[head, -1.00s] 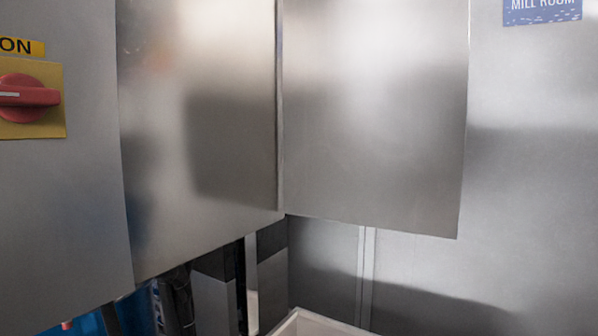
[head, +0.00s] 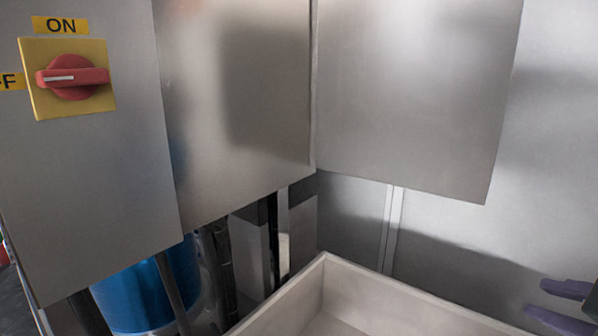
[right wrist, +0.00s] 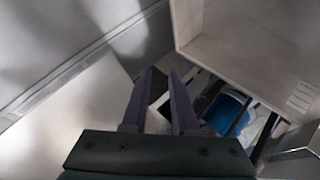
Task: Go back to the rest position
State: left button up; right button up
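My right gripper (head: 536,298) shows at the lower right edge of the head view. Its two purple fingers point left, apart, with nothing between them, above the right side of the pale bin. In the right wrist view the fingers (right wrist: 159,76) also stand apart and empty. My left gripper is in neither view. The red rotary switch (head: 72,77) on its yellow plate is at the upper left of the head view. Its handle lies level, with the white mark toward the left, by a partly cut-off label ending in F.
A pale open bin (head: 380,292) stands at the bottom. Steel cabinet panels (head: 405,90) hang above and behind it. A blue drum (head: 150,290) and dark posts stand under the left cabinet. The steel wall (head: 555,160) fills the right side.

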jog(key=s+a+f+m+g+y+p, duration=0.15)
jog(key=s+a+m+g, duration=0.3)
jog(key=s, duration=0.45)
jog(key=s+a+f+m+g+y+p, duration=0.1)
jog(key=s+a+f+m+g, duration=0.15)
jog(key=s+a, duration=0.55)
notch_tip(320, 180, up, 38)
jog(key=d+p, duration=0.3)
jog(key=p, duration=3.4)
jog(key=shift+s+f+g, duration=0.2)
jog(key=shift+s+g, duration=0.1)
jog(key=shift+s, duration=0.15)
